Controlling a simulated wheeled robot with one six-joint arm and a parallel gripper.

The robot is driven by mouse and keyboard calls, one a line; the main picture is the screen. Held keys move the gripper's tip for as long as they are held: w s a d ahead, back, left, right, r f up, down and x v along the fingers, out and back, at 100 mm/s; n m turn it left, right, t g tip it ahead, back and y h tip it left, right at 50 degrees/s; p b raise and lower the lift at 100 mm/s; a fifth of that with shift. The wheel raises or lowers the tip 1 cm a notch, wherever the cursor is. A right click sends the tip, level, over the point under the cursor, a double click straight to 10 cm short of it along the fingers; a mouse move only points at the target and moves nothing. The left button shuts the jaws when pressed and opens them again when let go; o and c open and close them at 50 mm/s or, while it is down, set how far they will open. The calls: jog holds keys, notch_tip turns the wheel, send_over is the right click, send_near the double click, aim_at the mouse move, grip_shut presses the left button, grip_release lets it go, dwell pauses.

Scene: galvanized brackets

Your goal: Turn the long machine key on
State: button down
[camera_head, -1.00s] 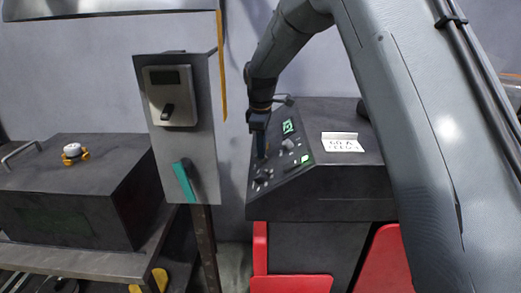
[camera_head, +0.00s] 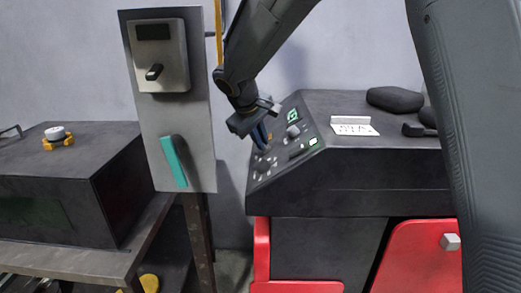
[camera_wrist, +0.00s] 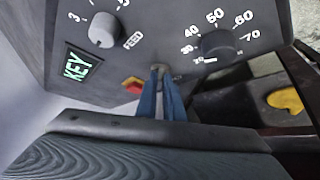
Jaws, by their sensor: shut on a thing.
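My gripper (camera_head: 261,139) reaches down to the sloped control panel (camera_head: 281,158) of the dark machine. Its two blue fingers (camera_wrist: 160,92) are shut on a small grey key (camera_wrist: 159,68) at the panel face. Only the key's end shows between the fingertips; the rest is hidden. In the wrist view the key lies between a grey FEED knob (camera_wrist: 104,30) and a dark dial (camera_wrist: 217,44) with numbers around it. A green display reading KEY (camera_wrist: 79,66) is at the left. The key is hidden by the fingers in the head view.
A red and yellow part (camera_wrist: 133,85) sits close left of the fingers. A grey post box with a teal handle (camera_head: 174,161) stands left of the machine. A white card (camera_head: 353,126) and a dark rounded object (camera_head: 395,99) lie on the machine top.

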jog(key=shift+s+a+f+m+h+b, duration=0.1)
jog(key=shift+m+h+b, duration=0.35)
jog(key=shift+b, duration=0.85)
jog(key=c, duration=1.9)
grip_release()
jog(key=shift+o, duration=0.2)
notch_tip(320, 180, up, 10)
jog(key=shift+b, duration=0.4)
